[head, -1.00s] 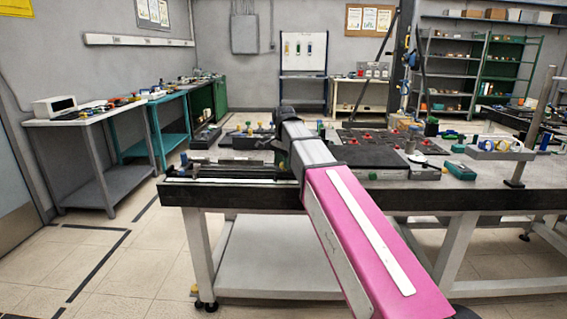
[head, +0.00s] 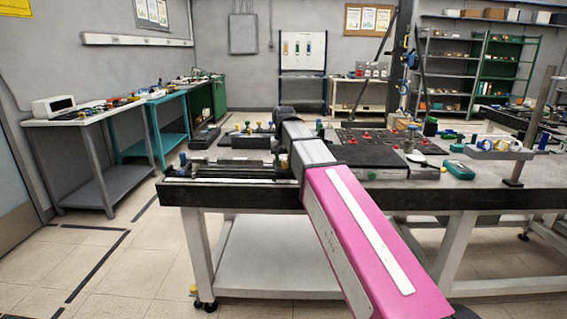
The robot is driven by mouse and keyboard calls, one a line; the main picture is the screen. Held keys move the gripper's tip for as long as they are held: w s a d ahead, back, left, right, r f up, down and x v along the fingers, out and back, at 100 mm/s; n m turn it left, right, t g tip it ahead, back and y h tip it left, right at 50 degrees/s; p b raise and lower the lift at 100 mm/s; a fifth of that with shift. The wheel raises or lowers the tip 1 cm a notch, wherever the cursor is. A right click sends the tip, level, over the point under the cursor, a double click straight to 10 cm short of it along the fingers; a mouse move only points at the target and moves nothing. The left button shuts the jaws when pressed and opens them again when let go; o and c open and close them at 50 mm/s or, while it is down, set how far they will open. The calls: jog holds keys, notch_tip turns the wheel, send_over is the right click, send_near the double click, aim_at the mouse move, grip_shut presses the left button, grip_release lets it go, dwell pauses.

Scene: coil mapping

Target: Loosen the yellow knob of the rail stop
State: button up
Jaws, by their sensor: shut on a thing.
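My arm crosses the view from the lower right to the left part of the workbench. My gripper (head: 278,146) is a small dark shape at the left edge of the arm's far end, mostly hidden by it. It is shut on a small yellow piece, the yellow knob (head: 282,164), just below it. The fingertips and the body of the rail stop are too small and too covered to make out. A long rail (head: 232,180) lies along the bench's front left part and runs up to behind my arm.
The workbench (head: 480,196) carries a dark plate with red parts (head: 365,137) right of my arm, a green-blue box (head: 459,170) and a grey block with round parts (head: 497,150). An upright post (head: 530,125) stands at the right. Open floor lies to the left.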

aim_at(284, 163)
jog(key=shift+n, duration=0.4)
jog(key=o, duration=0.9)
notch_tip(284, 163, up, 11)
jog(key=shift+f, duration=0.1)
dwell(0.4)
